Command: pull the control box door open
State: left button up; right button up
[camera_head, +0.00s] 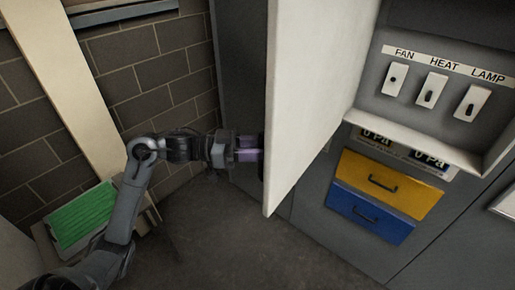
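The control box door (318,95) is a pale panel that stands swung out from the grey cabinet, seen nearly edge-on. The control box (420,110) behind it is exposed, with switches labelled FAN, HEAT and LAMP. My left gripper (256,155), with purple fingers, is at the door's outer side, left of its near edge. A dark piece, perhaps the door handle (262,147), shows at the fingertips. The door edge partly hides the tips, so I cannot tell whether they are closed on it. My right gripper is not in view.
Below the box are gauges reading Pa (378,138), a yellow drawer (388,184) and a blue drawer (370,212). A green-topped item (84,215) is at the lower left, by a brick wall (150,75). The dark floor (220,240) below the door is clear.

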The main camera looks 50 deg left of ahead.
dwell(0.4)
pick_arm(q)
jog(key=shift+s, duration=0.15)
jog(key=b+v, duration=0.4)
jog(key=v, duration=0.6)
jog(key=shift+s+a, duration=0.2)
jog(key=shift+a, duration=0.1)
